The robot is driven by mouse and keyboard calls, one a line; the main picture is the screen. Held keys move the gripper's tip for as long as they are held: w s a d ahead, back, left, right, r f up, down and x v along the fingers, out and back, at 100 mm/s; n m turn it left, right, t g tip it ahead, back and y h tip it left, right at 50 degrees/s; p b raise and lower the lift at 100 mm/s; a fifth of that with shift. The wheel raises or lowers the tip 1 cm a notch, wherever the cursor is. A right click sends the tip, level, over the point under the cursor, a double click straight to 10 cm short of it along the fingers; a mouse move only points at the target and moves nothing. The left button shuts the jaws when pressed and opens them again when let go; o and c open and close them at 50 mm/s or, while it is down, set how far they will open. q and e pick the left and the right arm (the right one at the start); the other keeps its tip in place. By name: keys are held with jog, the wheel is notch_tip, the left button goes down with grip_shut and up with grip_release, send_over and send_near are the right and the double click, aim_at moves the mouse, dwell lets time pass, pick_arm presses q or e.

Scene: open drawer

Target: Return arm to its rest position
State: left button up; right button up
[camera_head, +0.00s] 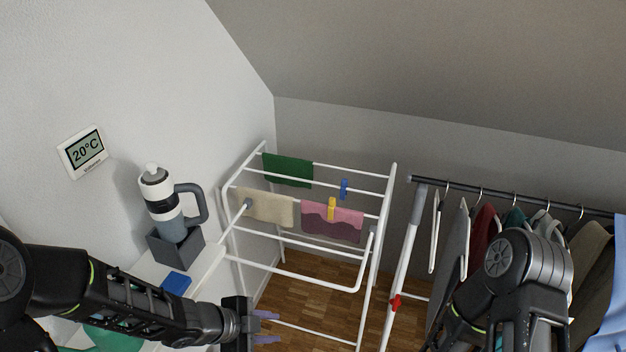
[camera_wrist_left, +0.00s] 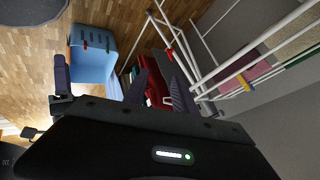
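My left arm comes in from the left in the head view, stretched low across the front of a white surface (camera_head: 207,262). Its left gripper (camera_head: 266,328) points to the right, with its two fingers apart and nothing between them. In the left wrist view the fingers (camera_wrist_left: 120,88) also stand apart, over the floor. My right arm (camera_head: 520,275) is bent at the lower right of the head view, in front of the hanging clothes. The right gripper is out of the picture.
A drying rack (camera_head: 325,288) with cloths stands beyond the left gripper. A clothes rail (camera_head: 520,198) is at right. A bottle (camera_head: 165,205) in a grey holder and a blue block (camera_head: 176,283) are on the white surface. A blue bin (camera_wrist_left: 92,65) stands on the wooden floor.

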pick_arm(q)
jog(key=s+d+f+n+g+y+b, duration=0.1)
jog(key=s+f+n+g+b, duration=0.1)
jog(key=s+f+n, duration=0.7)
jog(key=s+d+f+n+g+y+b, duration=0.1)
jog(key=s+f+n+g+b, duration=0.1)
jog(key=s+f+n, duration=0.7)
notch_tip(320, 180, down, 5)
jog(key=shift+s+f+n+g, duration=0.1)
jog(key=shift+s+n+g, duration=0.15)
jog(key=shift+n, duration=0.95)
pick_arm(e)
jog(key=x, duration=0.4)
jog(key=shift+s+d+f, duration=0.1)
jog(key=shift+d, duration=0.25)
pick_arm(q)
jog(key=shift+w, duration=0.1)
pick_arm(e)
jog(key=shift+c, duration=0.6)
